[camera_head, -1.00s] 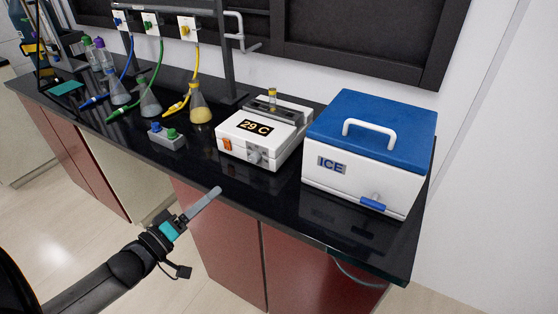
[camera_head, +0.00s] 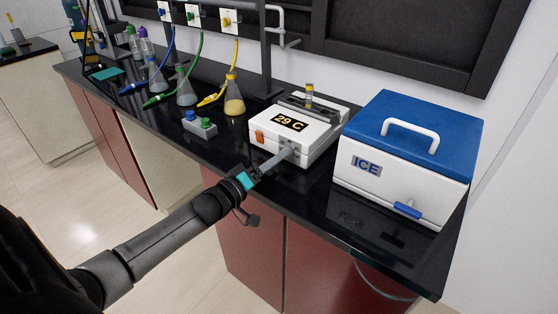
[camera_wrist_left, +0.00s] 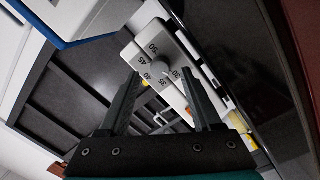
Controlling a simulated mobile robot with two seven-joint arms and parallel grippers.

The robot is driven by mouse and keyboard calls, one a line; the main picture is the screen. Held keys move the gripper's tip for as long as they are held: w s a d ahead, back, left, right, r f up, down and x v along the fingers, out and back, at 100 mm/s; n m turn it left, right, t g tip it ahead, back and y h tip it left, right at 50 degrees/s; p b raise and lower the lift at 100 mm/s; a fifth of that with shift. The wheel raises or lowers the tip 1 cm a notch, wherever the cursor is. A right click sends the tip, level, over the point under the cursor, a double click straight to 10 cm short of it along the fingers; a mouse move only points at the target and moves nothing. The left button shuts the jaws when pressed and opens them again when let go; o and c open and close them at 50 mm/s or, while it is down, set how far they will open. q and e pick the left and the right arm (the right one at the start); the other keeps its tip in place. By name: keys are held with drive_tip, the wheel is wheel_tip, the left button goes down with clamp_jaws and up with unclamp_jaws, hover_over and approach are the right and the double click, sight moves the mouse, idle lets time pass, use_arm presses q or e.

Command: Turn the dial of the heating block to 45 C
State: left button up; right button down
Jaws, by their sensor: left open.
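The heating block (camera_head: 312,140) is a white box on the black bench with a display reading 29 C and an orange switch on its front. Its dial (camera_wrist_left: 158,69) is a grey knob, with marks such as 35, 40, 45 and 50 around it in the left wrist view. My left gripper (camera_head: 284,156) is at the front of the block, its fingers pointing at the dial. In the left wrist view the open fingers (camera_wrist_left: 163,82) stand apart below the dial, with nothing between them. Contact with the dial cannot be told. In the head view the gripper hides the dial.
A white ice box (camera_head: 400,190) with a blue lid stands right of the block. A small holder with blue and green knobs (camera_head: 200,125) and flasks (camera_head: 234,103) with coloured hoses stand left. The bench front edge runs under my left arm.

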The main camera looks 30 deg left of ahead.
use_arm(q)
drive_tip(key=shift+w+d, duration=0.2)
drive_tip(key=shift+w, duration=0.7)
clamp_jaws()
